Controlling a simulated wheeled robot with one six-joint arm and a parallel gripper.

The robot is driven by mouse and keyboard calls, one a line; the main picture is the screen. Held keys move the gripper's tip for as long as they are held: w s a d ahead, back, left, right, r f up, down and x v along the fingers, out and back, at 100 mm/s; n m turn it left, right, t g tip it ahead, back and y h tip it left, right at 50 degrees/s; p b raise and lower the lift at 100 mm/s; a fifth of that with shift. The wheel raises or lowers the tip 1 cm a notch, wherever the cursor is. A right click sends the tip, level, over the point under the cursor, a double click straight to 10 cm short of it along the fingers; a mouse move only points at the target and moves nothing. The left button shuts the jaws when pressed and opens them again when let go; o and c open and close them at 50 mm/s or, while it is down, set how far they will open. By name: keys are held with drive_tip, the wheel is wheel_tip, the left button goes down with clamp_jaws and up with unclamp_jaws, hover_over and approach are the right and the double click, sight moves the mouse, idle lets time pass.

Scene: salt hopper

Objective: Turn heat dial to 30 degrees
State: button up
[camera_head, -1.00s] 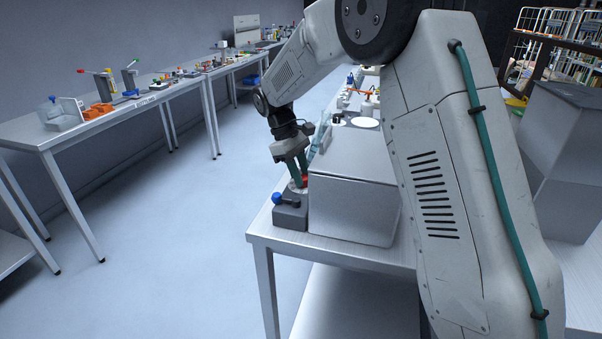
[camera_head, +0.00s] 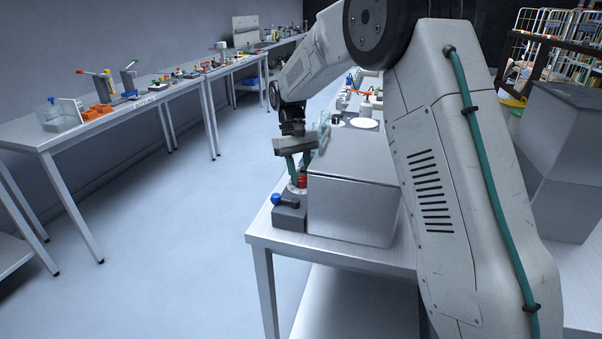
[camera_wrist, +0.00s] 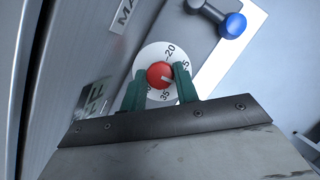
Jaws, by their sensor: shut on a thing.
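The heat dial is a red round knob (camera_wrist: 159,74) on a white numbered disc (camera_wrist: 150,54). In the wrist view I can read 20 and 35, with a 5-ending mark partly covered at the right. A pale pointer line on the knob points to the lower right, toward my right finger. My gripper (camera_wrist: 160,76) has its green fingers on either side of the knob, shut on it. In the head view the red knob (camera_head: 302,182) shows between the fingers of my gripper (camera_head: 299,180), on a dark grey housing (camera_head: 290,216).
A blue-ended lever (camera_wrist: 231,25) sits on the same housing beside the dial. A large grey metal box (camera_head: 352,205) stands close on the right. Bottles and a white disc (camera_head: 364,123) lie farther back. The floor left of the bench is clear.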

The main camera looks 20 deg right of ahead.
idle(0.4)
drive_tip(key=o, duration=1)
drive_tip(key=shift+c, duration=0.2)
drive_tip(key=v, duration=0.8)
